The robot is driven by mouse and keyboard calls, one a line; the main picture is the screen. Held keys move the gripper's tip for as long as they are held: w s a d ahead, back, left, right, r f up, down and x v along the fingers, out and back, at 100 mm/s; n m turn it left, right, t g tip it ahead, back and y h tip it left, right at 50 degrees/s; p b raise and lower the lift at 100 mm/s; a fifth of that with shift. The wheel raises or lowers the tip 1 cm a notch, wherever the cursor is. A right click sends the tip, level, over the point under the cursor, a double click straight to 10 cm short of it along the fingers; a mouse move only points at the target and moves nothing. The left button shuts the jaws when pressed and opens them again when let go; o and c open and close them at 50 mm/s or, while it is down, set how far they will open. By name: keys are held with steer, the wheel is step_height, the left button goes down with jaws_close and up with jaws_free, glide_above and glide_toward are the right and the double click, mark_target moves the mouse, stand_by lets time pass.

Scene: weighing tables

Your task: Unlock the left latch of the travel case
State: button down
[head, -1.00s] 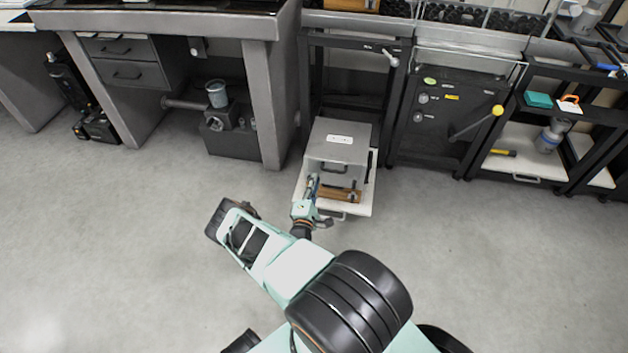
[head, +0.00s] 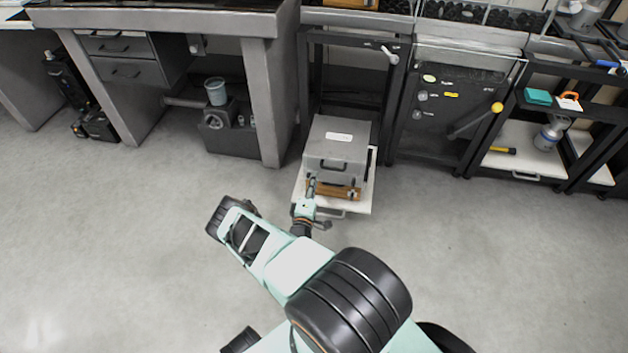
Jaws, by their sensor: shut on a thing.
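The grey travel case (head: 338,150) sits on a white pull-out shelf (head: 365,195), with a white label on top and a dark handle on its front. A brown strip (head: 335,189) runs low along the front, with a small brass-coloured fitting (head: 351,195) toward its right end. My gripper (head: 311,184) is at the left end of the front, shut on what appears to be the left latch. The latch itself is hidden by the fingers and too small to make out.
A dark cabinet with a yellow-knobbed lever (head: 497,107) stands to the right. A grey bench leg (head: 262,105) stands to the left of the case. The floor in front is clear.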

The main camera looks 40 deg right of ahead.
steer(key=c, duration=2)
jaws_free()
step_height(320, 180, up, 10)
steer(key=shift+w+r, duration=0.15)
steer(key=shift+r, duration=0.05)
steer(key=shift+a, duration=0.1)
